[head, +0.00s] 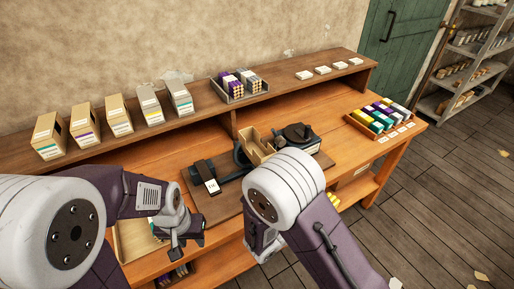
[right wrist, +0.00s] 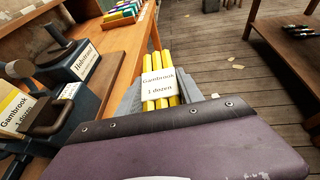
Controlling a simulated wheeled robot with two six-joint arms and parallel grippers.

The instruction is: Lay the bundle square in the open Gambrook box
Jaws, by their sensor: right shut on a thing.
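My right gripper (right wrist: 160,100) is shut on a bundle of yellow sticks (right wrist: 157,62) with a white band reading "Gambrook 1 dozen". The bundle is clear of the bench, beyond its edge. In the head view my right arm hides that gripper; yellow ends (head: 332,202) show beside it. An open tan box (head: 258,148) stands on the bench's dark board, its inside partly visible. A yellow-edged "Gambrook 1 dozen" label (right wrist: 14,108) shows at the right wrist view's left edge; what bears it is cut off. My left gripper (head: 180,250) hangs near the bench's front; its opening is unclear.
Dark press parts (head: 298,135) stand around the open box. Several striped boxes (head: 118,118) and a grey tray of bundles (head: 240,86) stand on the back shelf. A tray of coloured bundles (head: 378,116) is at right. A shallow tray (head: 135,243) lies near my left gripper.

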